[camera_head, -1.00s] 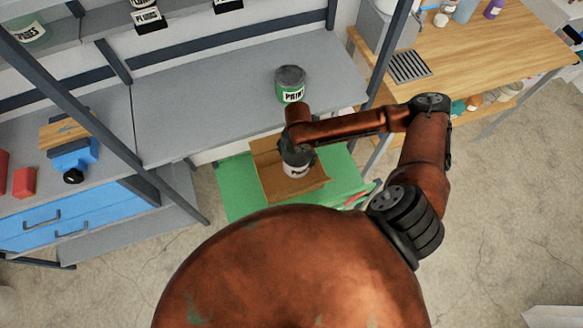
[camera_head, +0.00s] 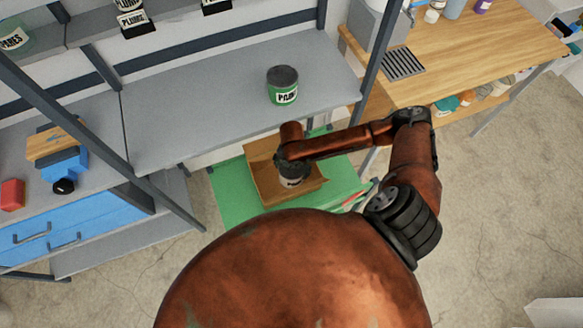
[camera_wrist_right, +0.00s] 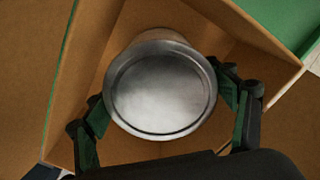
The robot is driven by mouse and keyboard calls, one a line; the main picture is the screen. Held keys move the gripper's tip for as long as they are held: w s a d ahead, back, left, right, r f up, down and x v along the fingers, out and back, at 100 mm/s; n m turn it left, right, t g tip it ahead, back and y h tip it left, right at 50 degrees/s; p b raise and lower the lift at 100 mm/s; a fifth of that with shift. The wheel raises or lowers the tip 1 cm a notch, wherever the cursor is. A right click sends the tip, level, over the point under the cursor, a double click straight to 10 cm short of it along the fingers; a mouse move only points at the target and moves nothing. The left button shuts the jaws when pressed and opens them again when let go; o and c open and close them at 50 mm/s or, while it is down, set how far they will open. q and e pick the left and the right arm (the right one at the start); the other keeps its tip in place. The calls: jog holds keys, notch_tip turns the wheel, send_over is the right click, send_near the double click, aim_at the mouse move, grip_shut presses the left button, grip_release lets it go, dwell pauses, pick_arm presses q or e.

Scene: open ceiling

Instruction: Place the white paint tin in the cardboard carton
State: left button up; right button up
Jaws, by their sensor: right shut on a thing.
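The white paint tin (camera_head: 291,181) shows below my right arm in the head view, mostly covered by the wrist. Its round metal lid (camera_wrist_right: 160,88) fills the middle of the right wrist view. My right gripper (camera_wrist_right: 168,100) is shut on the tin, one finger on each side. In the head view my right gripper (camera_head: 292,170) is over the cardboard carton (camera_head: 265,182). The tin is within the carton's walls; its base is hidden, so I cannot tell whether it touches the bottom. My left gripper is not in view.
The carton stands on a green surface (camera_head: 232,196). A green paint tin (camera_head: 283,86) stands on the grey shelf (camera_head: 200,110) behind. A wooden workbench (camera_head: 480,50) is at the right. A blue clamp-like tool (camera_head: 66,165) is at the left.

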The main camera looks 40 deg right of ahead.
jog(key=shift+w, duration=0.1)
jog(key=o, duration=2.1)
notch_tip(320, 180, up, 12)
jog(key=shift+r+p, duration=0.1)
jog(key=shift+p, duration=1)
